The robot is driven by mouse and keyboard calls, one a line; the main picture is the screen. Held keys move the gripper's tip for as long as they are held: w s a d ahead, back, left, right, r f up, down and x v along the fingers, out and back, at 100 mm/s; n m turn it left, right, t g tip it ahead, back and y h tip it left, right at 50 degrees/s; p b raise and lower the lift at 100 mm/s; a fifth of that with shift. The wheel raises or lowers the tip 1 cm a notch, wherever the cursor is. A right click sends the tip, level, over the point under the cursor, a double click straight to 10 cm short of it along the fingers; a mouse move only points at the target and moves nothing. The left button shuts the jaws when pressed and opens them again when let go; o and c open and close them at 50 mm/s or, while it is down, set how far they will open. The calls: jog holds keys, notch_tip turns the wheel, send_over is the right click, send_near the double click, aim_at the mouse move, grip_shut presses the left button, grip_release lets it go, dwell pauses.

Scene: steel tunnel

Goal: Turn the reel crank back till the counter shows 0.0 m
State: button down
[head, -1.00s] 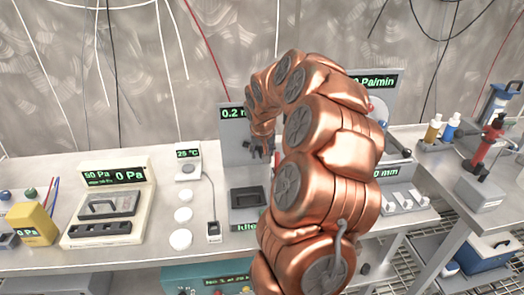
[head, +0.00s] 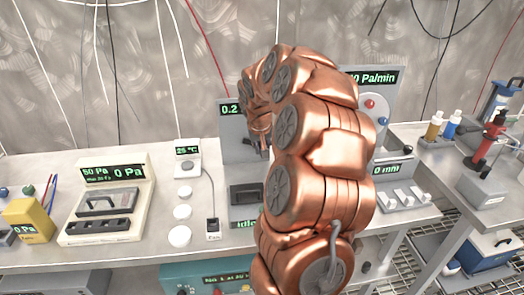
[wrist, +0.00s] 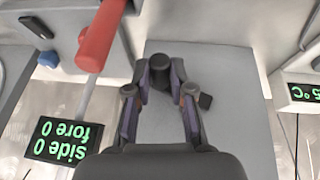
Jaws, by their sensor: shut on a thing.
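The counter (head: 229,109) reads 0.2 in green on a grey panel behind the bench; my arm covers the rest of its line. My gripper (head: 262,150) is in front of this panel, mostly hidden by my copper arm. In the wrist view my gripper (wrist: 158,78) has its two fingers closed around a dark cylindrical knob (wrist: 158,62), which looks like the crank handle. The rest of the crank and the reel are hidden or cannot be made out.
A red handle (wrist: 100,38) and a dark display (wrist: 62,139) are beside my gripper in the wrist view. White discs (head: 182,213) and a 25 °C display (head: 188,150) stand left of the panel. A 0 Pa/min panel (head: 378,100) stands right of my arm.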

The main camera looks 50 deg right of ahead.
jog(key=shift+g+h+b, duration=0.3)
jog(key=shift+h+b, duration=0.3)
jog(key=shift+b, duration=0.4)
jog(key=shift+r+n+g+h+b, duration=0.3)
jog(key=shift+r+g+h+b, duration=0.1)
jog(key=shift+r+b, duration=0.25)
jog(key=shift+a+f, duration=0.1)
jog(key=c, duration=1)
grip_release()
jog(key=v, duration=1.2)
